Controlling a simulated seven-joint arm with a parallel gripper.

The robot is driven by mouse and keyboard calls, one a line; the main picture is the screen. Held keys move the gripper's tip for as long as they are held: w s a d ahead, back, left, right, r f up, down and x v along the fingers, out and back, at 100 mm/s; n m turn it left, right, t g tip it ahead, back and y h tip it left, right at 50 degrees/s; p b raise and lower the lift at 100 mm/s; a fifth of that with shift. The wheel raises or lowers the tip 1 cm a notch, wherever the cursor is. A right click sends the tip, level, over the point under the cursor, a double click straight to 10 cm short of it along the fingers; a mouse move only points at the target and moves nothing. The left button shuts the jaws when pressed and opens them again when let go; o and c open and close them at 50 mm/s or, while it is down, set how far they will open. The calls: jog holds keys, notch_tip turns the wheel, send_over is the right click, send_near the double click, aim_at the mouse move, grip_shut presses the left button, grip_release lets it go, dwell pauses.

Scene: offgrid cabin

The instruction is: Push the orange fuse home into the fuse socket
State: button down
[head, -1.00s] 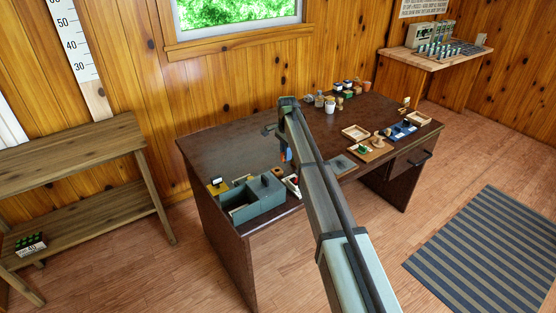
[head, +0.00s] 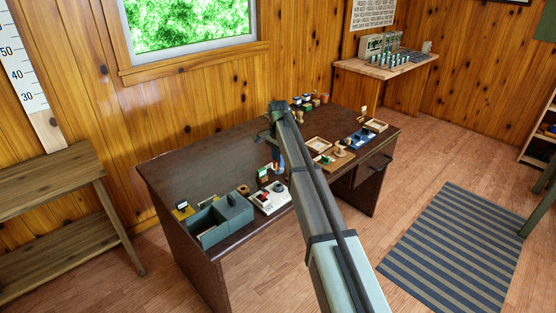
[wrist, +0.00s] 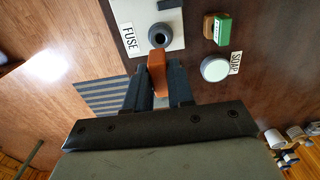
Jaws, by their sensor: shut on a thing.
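The orange fuse (wrist: 157,62) is held between the two dark fingers of my gripper (wrist: 156,82) in the wrist view. Its outer end shows just below the fuse socket (wrist: 161,36), a dark ring with a round hole on a white plate (wrist: 170,12) beside a FUSE label (wrist: 129,38). I cannot tell whether fuse and socket touch, but the hole looks empty. In the head view my gripper (head: 277,168) hangs over the desk just behind the white plate (head: 270,202).
A grey open box (head: 222,222) stands left of the plate. Small trays (head: 319,144) lie to the right. The desk's back left is clear.

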jog(key=shift+f, duration=0.15)
jog(key=shift+f, duration=2.75)
jog(key=shift+f, duration=1.55)
jog(key=c, duration=0.9)
grip_release()
jog(key=shift+r, duration=0.1)
notch_tip(320, 180, up, 14)
jog(key=shift+f, duration=0.2)
